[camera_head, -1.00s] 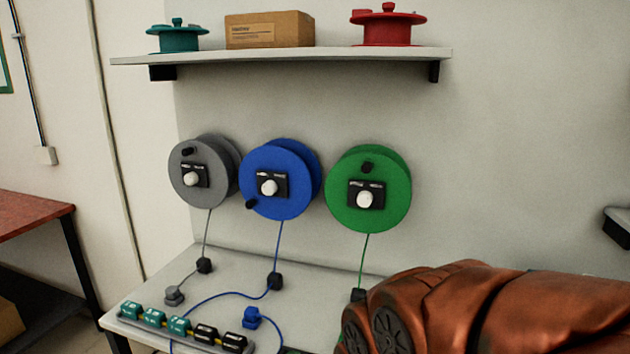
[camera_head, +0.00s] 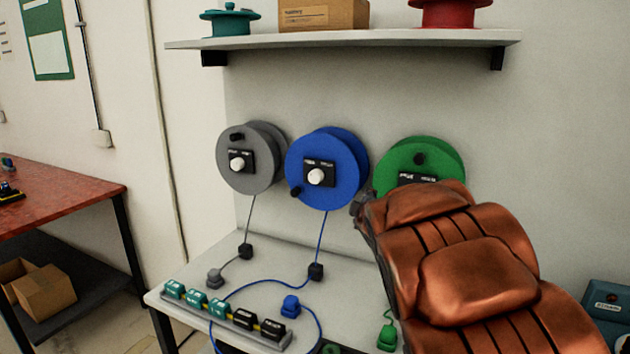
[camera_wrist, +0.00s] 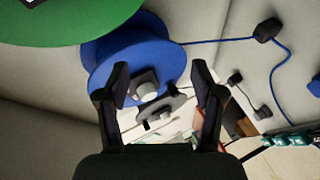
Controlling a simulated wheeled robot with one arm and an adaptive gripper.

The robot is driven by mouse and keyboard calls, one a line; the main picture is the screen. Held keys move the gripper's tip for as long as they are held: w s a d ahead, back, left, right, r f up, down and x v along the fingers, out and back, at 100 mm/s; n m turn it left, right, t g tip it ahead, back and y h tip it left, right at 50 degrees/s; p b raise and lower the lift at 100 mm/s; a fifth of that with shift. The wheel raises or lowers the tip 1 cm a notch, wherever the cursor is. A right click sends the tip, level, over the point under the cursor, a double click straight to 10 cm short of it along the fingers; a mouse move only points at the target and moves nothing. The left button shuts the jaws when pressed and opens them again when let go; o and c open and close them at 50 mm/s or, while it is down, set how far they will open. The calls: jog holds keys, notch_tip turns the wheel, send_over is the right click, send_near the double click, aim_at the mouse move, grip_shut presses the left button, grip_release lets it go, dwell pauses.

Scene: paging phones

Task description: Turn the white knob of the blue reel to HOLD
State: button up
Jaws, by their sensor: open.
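The blue reel (camera_head: 333,188) hangs on the wall between the grey and green reels. Its white knob (camera_head: 315,177) sits on a black plate whose small labels are too blurred to read. In the wrist view the blue reel (camera_wrist: 112,62) and its white knob (camera_wrist: 146,90) appear ahead, between my fingers. My gripper (camera_wrist: 161,85) is open, one finger on each side of the knob, with nothing held. In the head view my copper-coloured arm reaches up from the lower right; its dark gripper end (camera_head: 364,212) is just right of the blue reel and mostly hidden.
The grey reel (camera_head: 243,178) is at left and the green reel (camera_head: 413,160) at right, partly hidden by my arm. A shelf (camera_head: 340,40) runs above. Cords, plugs and a row of labelled blocks (camera_head: 222,310) lie on the white table (camera_head: 260,262) below.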

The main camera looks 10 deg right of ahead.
aim_at(318, 179)
jog(key=w+a+r+n+t+y, duration=0.1)
jog(key=w+a+n, duration=0.1)
jog(key=w, duration=0.1)
jog(key=w+a+r+n+t+y, duration=0.1)
jog(key=w+a+n+y, duration=0.1)
jog(key=w+a+n, duration=0.1)
jog(key=w+a+r+n+t+y, duration=0.1)
jog(key=w+a+n+y, duration=0.1)
jog(key=w+a, duration=0.1)
jog(key=shift+r+n+t, duration=0.1)
jog(key=shift+n+t, duration=0.2)
jog(key=shift+w+a+p, duration=0.15)
jog(key=shift+w+p, duration=0.1)
jog(key=shift+w, duration=1)
jog(key=shift+w+a+p, duration=0.2)
jog(key=shift+w+p, duration=0.05)
jog(key=shift+w, duration=0.95)
jog(key=shift+w+a+p, duration=0.15)
jog(key=shift+w+p, duration=0.1)
jog(key=shift+w, duration=1)
jog(key=shift+c, duration=0.2)
jog(key=c, duration=1.1)
